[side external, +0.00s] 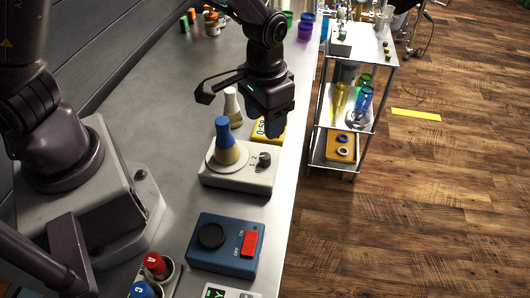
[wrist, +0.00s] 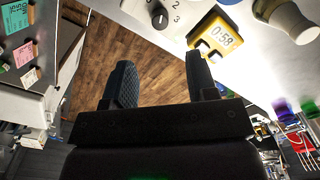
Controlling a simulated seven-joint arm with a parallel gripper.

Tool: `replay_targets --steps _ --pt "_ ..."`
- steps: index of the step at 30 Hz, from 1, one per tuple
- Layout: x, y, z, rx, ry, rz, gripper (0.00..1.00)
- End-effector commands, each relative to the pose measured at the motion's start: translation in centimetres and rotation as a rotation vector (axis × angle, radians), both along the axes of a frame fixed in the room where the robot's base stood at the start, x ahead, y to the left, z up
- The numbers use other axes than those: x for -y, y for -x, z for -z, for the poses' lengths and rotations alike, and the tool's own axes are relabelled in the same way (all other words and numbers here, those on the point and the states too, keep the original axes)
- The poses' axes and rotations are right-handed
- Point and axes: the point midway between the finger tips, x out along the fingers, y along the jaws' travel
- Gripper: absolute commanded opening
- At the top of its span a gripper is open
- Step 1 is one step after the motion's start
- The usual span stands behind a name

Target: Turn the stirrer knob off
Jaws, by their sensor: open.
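The stirrer (side external: 234,180) is a cream box on the bench with a round plate. A flask (side external: 225,146) with a blue upper part stands on the plate. Its dark stirrer knob (side external: 264,160) is on the right of the box, beside printed numbers. In the wrist view the knob (wrist: 159,18) is at the top, left of the numbers 2 and 3. My gripper (side external: 272,128) is open and empty, above and behind the knob in the side view. In the wrist view my gripper's fingers (wrist: 160,85) are apart, with floor showing between them.
A yellow timer (wrist: 219,38) reading 0:58 lies close behind the stirrer. A pale flask (side external: 232,106) stands there too. A blue switch box (side external: 226,244) with a red switch sits in front. A cart (side external: 353,100) stands right of the bench edge.

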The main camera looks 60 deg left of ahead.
Motion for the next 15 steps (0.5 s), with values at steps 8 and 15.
replay_targets --steps 8,15 --pt "-0.1 0.1 6.1 -0.006 -0.004 0.001 0.53" --pt "0.0 0.1 9.4 -0.003 -0.002 0.003 0.53"
